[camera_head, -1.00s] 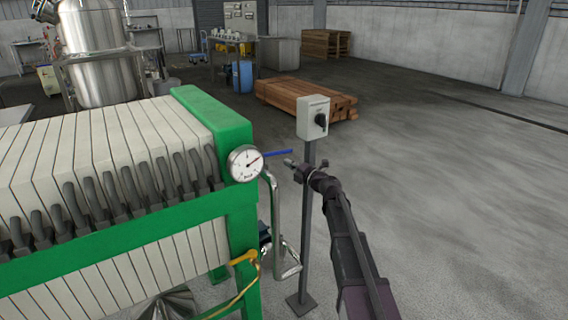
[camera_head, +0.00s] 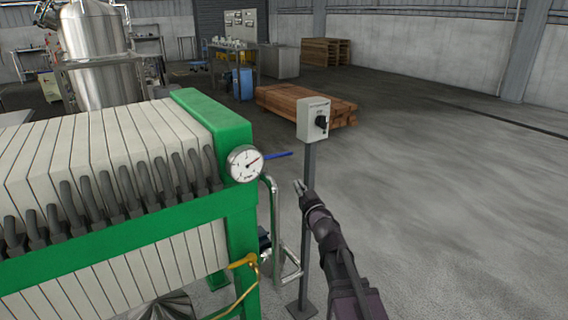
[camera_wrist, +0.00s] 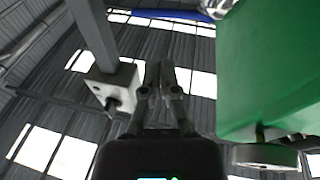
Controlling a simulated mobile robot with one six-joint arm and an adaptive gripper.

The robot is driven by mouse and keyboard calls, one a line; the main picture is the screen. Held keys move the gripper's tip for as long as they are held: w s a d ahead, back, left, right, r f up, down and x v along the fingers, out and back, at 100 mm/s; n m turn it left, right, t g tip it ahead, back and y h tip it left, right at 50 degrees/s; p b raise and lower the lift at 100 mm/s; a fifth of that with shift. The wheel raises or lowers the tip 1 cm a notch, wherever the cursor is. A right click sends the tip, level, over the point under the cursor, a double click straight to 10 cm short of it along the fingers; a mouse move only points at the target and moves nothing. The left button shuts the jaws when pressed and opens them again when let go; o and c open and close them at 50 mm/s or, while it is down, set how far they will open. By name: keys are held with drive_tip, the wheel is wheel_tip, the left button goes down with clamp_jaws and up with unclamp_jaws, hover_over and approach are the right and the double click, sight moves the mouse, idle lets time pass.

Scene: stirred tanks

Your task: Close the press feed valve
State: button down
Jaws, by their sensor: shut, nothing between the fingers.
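A blue lever (camera_head: 278,155) sticks out to the right from behind the gauge at the green filter press's end, by a steel pipe (camera_head: 274,215). I take it for the feed valve's handle; the valve body is hidden. The lever also shows in the wrist view as a blue bar (camera_wrist: 165,14) along the top edge. My gripper (camera_head: 299,187) is shut and empty, below and right of the lever's free end in the head view, apart from it. Its fingers (camera_wrist: 160,75) are together in the wrist view, pointing toward the blue bar with a gap between.
A grey switch box (camera_head: 313,120) with a black knob stands on a post close to my gripper; it also shows left of the fingers (camera_wrist: 115,88). The press frame (camera_head: 238,215), a round gauge (camera_head: 245,163) and a yellow handle (camera_head: 243,262) are left. Open floor lies right.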

sight(283, 155)
drive_tip(key=shift+s+d+f+m, duration=0.15)
drive_tip(key=shift+s+m, duration=0.25)
drive_tip(key=shift+m, duration=0.3)
drive_tip(key=shift+w, duration=0.1)
drive_tip(key=p+x, duration=0.2)
drive_tip(key=x, duration=1.2)
drive_tip(key=shift+p, duration=0.35)
drive_tip(key=shift+w, duration=1.1)
drive_tip(key=shift+s, duration=0.1)
